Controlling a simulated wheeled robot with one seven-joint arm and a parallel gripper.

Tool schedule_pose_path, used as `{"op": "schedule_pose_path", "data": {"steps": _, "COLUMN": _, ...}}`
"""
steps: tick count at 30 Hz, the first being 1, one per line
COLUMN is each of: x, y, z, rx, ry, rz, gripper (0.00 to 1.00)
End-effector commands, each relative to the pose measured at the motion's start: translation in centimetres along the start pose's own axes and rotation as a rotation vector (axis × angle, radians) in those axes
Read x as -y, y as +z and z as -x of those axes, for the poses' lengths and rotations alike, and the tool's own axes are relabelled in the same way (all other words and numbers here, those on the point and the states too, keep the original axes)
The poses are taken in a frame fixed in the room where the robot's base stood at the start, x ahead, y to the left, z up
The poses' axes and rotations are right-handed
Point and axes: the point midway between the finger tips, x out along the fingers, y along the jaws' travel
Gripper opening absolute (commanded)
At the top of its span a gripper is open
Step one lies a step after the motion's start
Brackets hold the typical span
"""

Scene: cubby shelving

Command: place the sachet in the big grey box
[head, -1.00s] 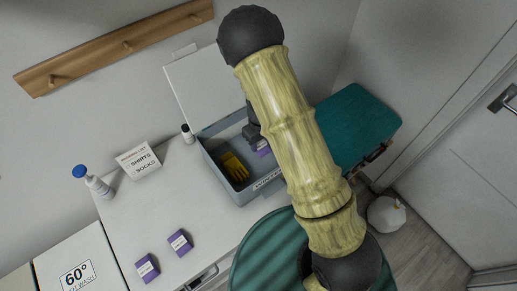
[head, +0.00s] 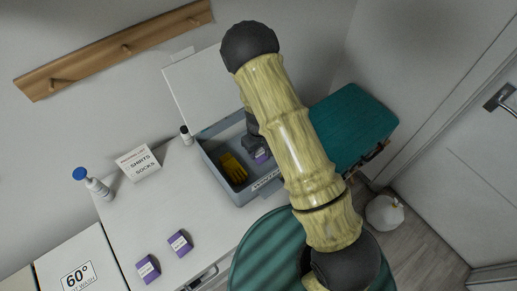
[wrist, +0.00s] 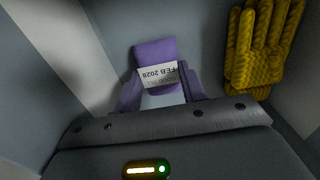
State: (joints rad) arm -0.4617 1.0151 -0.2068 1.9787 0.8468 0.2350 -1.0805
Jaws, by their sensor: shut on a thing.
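The big grey box (head: 213,166) stands open on the white counter with its lid raised behind. My gripper (head: 256,146) is inside the box opening, toward its right end, shut on the purple sachet (head: 262,156). In the wrist view the sachet (wrist: 155,52) sticks out beyond my gripper (wrist: 160,97) and its white label reads "FEB 2028", upside down. The grey box interior surrounds it. I cannot tell whether the sachet touches the box floor. My arm partly hides the box's right end.
Yellow gloves (head: 232,168) lie in the box, left of the sachet; they also show in the wrist view (wrist: 262,48). Two purple packets (head: 179,243) (head: 147,269) lie on the counter.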

Motion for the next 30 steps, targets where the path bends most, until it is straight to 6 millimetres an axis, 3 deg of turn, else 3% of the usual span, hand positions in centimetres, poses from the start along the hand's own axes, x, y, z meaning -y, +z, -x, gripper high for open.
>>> {"op": "schedule_pose_path", "data": {"steps": 4, "x": 0.0, "y": 0.0, "z": -0.4, "rx": 0.0, "ry": 0.0, "rz": -0.001, "gripper": 0.16}}
{"op": "schedule_pose_path", "data": {"steps": 5, "x": 0.0, "y": 0.0, "z": -0.4, "rx": 0.0, "ry": 0.0, "rz": -0.001, "gripper": 0.43}}
{"op": "schedule_pose_path", "data": {"steps": 8, "x": 0.0, "y": 0.0, "z": -0.3, "rx": 0.0, "ry": 0.0, "rz": -0.001, "gripper": 0.62}}
{"op": "schedule_pose_path", "data": {"steps": 21, "x": 0.0, "y": 0.0, "z": 0.3, "rx": -0.001, "ry": 0.001, "rz": 0.001, "gripper": 0.62}}
{"op": "schedule_pose_path", "data": {"steps": 30, "x": 0.0, "y": -0.1, "z": 4.5, "rx": -0.004, "ry": 0.002, "rz": 0.003, "gripper": 0.62}}
